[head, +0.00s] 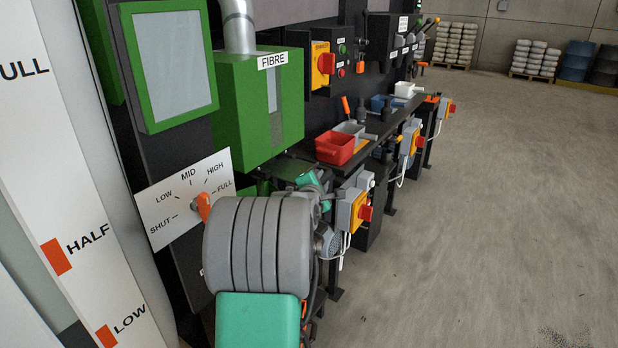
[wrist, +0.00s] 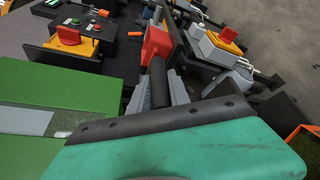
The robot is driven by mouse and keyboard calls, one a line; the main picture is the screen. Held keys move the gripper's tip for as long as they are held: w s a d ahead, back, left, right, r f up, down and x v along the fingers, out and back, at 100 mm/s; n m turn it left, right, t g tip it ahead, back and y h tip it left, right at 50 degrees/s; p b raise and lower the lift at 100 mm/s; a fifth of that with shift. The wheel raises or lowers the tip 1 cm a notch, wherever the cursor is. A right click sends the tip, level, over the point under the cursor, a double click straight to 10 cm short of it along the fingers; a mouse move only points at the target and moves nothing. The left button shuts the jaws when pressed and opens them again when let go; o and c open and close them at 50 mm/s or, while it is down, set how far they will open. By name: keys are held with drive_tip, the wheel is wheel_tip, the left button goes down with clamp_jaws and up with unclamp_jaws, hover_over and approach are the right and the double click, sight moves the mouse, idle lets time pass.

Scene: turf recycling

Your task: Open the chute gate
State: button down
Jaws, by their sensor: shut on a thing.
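The green chute box labelled FIBRE (head: 255,105) stands beyond my arm in the head view, and its green side (wrist: 60,95) fills the left of the wrist view. Below it is a white dial plate (head: 180,200) marked SHUT, LOW, MID, HIGH and FULL. Its orange pointer (head: 203,206) is partly behind my arm, so I cannot tell its reading. In the wrist view my gripper (wrist: 163,90) is shut on a black round bar, the gate handle (wrist: 158,82), which lies between the grey fingers. The gate itself is hidden.
A dark bench (head: 375,140) beyond the box holds a red tray (head: 335,148), with other small trays behind it. Yellow switch boxes with red knobs (head: 362,212) hang along its front. A white level board (head: 65,200) stands close on the left. Open floor (head: 480,220) lies right.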

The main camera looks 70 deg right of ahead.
drive_tip(key=shift+s, duration=0.1)
drive_tip(key=c, duration=1.2)
unclamp_jaws()
drive_tip(key=shift+c, duration=0.2)
drive_tip(key=v, duration=0.7)
drive_tip(key=shift+a+b, duration=0.3)
drive_tip(key=shift+a, duration=0.1)
drive_tip(key=shift+r, duration=0.15)
